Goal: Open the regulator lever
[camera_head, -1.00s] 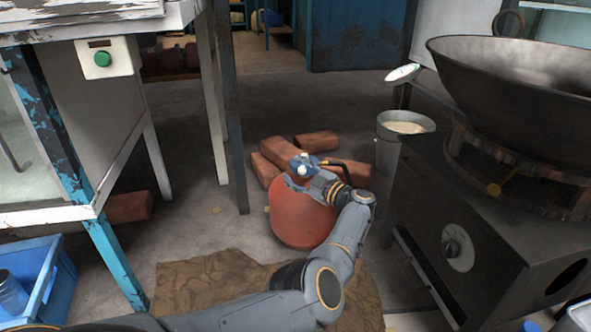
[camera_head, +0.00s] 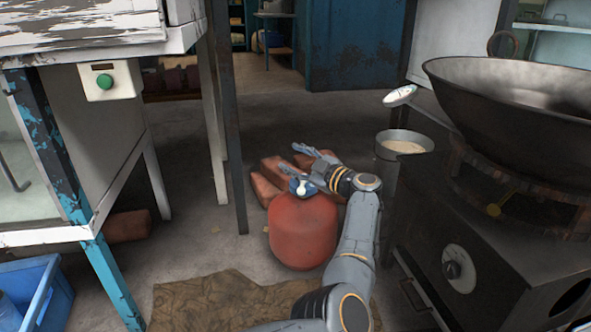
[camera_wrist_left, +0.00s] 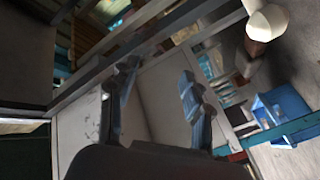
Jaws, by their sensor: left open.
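The red gas cylinder (camera_head: 303,232) stands upright on the floor in the head view. A small blue regulator with a pale round knob (camera_head: 302,188) sits on its top. I cannot make out the lever's position at this size. My left gripper (camera_head: 292,158) is open and empty, with its fingers above and slightly behind the regulator. My wrist partly covers the regulator's right side. In the left wrist view the two fingers (camera_wrist_left: 157,95) are spread with nothing between them. I cannot clearly identify the regulator there. My right gripper is not in view.
Several bricks (camera_head: 268,190) lie behind the cylinder. A metal bucket (camera_head: 405,146) and the black stove (camera_head: 472,235) with a large wok (camera_head: 520,85) stand to the right. A worn table with a dark leg (camera_head: 226,130) stands left. A brown cloth (camera_head: 215,300) lies in front.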

